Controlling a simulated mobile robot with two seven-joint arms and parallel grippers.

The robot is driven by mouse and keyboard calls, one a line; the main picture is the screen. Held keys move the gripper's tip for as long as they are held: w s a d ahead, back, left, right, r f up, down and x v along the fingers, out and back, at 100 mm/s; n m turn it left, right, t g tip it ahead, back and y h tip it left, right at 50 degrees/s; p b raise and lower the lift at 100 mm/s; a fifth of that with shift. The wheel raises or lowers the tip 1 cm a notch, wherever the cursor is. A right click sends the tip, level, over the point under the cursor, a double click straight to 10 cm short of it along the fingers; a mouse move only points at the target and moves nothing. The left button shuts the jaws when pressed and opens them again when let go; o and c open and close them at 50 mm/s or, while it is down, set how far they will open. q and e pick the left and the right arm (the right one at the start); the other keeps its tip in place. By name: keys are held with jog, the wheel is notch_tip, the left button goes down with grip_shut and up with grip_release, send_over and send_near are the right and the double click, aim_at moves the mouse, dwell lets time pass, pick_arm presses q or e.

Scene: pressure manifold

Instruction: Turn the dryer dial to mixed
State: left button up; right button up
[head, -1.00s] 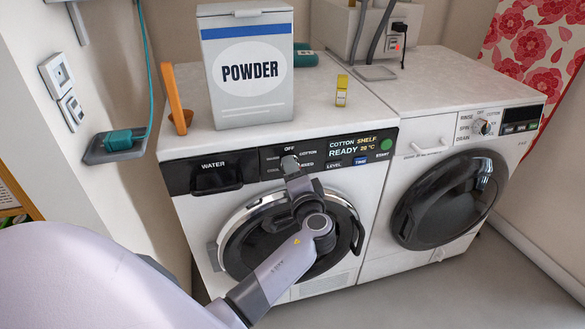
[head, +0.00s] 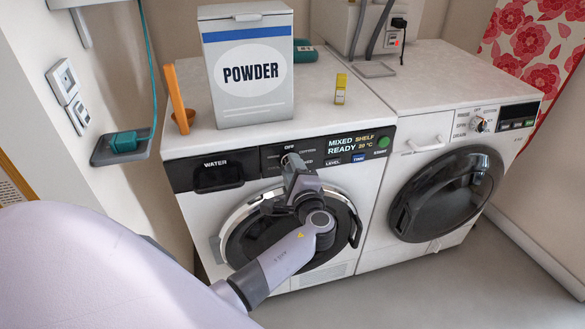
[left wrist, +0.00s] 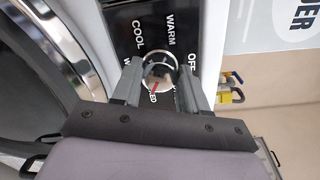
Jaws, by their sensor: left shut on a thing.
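The dryer is the left machine; its dial (left wrist: 158,72) is a round silver knob on the black panel, ringed by words such as WARM, COOL and OFF. My left gripper (left wrist: 160,84) has one finger on each side of the dial and is shut on it. A red mark on the dial points down, towards a label ending in "ED" that the fingers partly cover. In the head view, my left gripper (head: 291,163) hides most of the dial. My right gripper is not in view.
A POWDER box (head: 248,70), an orange object (head: 179,98) and a small yellow item (head: 340,89) stand on the dryer top. The WATER drawer (head: 217,175) is left of the dial. A second machine (head: 440,180) stands to the right. Grey floor (head: 430,290) in front is clear.

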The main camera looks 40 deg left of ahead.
pick_arm(q)
jog(key=shift+r, duration=0.1)
jog(key=o, duration=1.1)
jog(key=shift+c, duration=0.2)
jog(key=v, duration=0.7)
